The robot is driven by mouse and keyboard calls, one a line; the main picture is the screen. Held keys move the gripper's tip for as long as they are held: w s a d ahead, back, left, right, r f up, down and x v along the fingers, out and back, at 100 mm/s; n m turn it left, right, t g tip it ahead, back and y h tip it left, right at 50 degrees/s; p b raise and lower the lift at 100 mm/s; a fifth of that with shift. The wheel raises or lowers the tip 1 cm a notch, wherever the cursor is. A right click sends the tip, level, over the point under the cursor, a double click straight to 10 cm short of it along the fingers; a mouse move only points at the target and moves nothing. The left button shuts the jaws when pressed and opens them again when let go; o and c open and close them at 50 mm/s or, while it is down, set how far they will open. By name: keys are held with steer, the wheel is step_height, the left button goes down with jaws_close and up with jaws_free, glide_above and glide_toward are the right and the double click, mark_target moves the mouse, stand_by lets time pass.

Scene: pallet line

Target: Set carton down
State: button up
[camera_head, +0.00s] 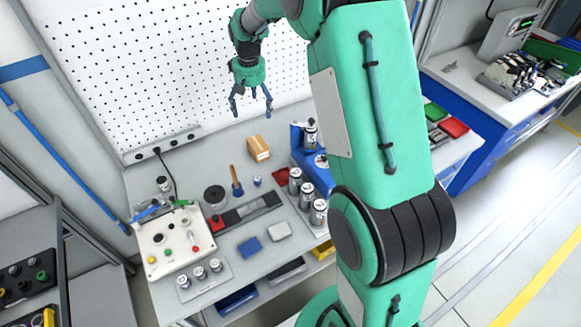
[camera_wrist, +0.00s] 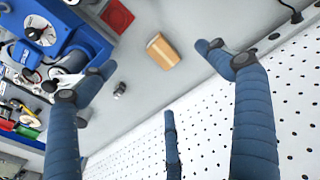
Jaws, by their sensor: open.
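A small tan carton (camera_head: 258,148) rests on the grey workbench (camera_head: 225,160) near its back edge, by the white pegboard. It also shows in the wrist view (camera_wrist: 163,50), lying on the bench top with a lighter stripe along it. My gripper (camera_head: 251,114) hangs above the bench, just up and left of the carton in the head view, with its fingers spread and empty. In the wrist view my gripper's blue fingers (camera_wrist: 165,75) are wide apart, with clear space between them and the carton. Nothing touches the carton.
A blue machine (camera_head: 308,150) stands right of the carton. A brush with a wooden handle (camera_head: 235,178), silver cans (camera_head: 307,195) and a white control box (camera_head: 172,243) stand on the bench. The pegboard (camera_head: 150,60) rises behind my gripper.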

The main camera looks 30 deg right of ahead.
steer(key=s+a+r+t, duration=0.1)
steer(key=s+a+r, duration=0.2)
steer(key=s+r, duration=0.65)
steer(key=s+a+r+t, duration=0.1)
steer(key=s+a+r, duration=0.2)
steer(key=s+r, duration=0.65)
steer(key=s+a+t, duration=0.1)
steer(key=s+a, duration=0.1)
steer(key=s, duration=1)
steer(key=s+a+t, duration=0.1)
steer(key=s+a, duration=0.1)
steer(key=s, duration=1.1)
steer(key=shift+a+f, duration=0.2)
steer(key=shift+f, duration=0.25)
step_height(320, 180, down, 6)
steer(key=b, duration=0.5)
steer(key=shift+r+b, duration=0.2)
steer(key=shift+b, duration=0.1)
